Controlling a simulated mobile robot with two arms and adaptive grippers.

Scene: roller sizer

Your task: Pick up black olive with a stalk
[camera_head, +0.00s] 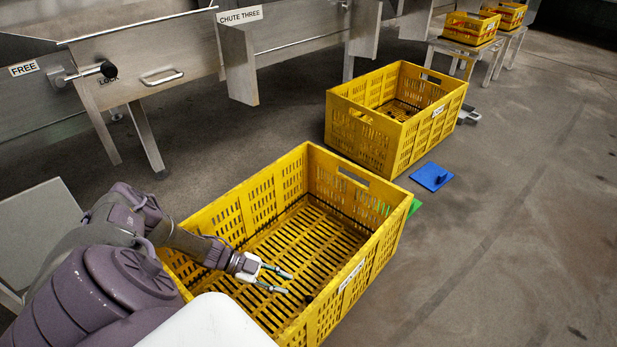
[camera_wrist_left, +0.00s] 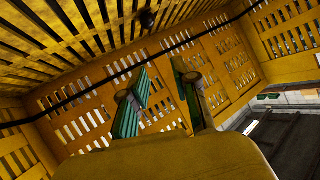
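A small dark round thing, probably the black olive (camera_head: 308,298), lies in the near yellow crate (camera_head: 245,205), low by its right wall. It also shows as a dark ball near the top of the left wrist view (camera_wrist_left: 148,19); I cannot make out a stalk. My left gripper (camera_head: 288,283) reaches into the crate, a little left of the dark ball and apart from it. Its two green-padded fingers are spread with nothing between them, as the left wrist view (camera_wrist_left: 160,76) also shows. My right gripper is in no view.
The near crate's slatted walls surround my left gripper. A second yellow crate (camera_head: 360,130) stands behind it on the floor. A blue scoop-like thing (camera_head: 432,176) and a green one (camera_head: 414,208) lie on the floor. Metal chutes (camera_head: 150,55) stand at the back left.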

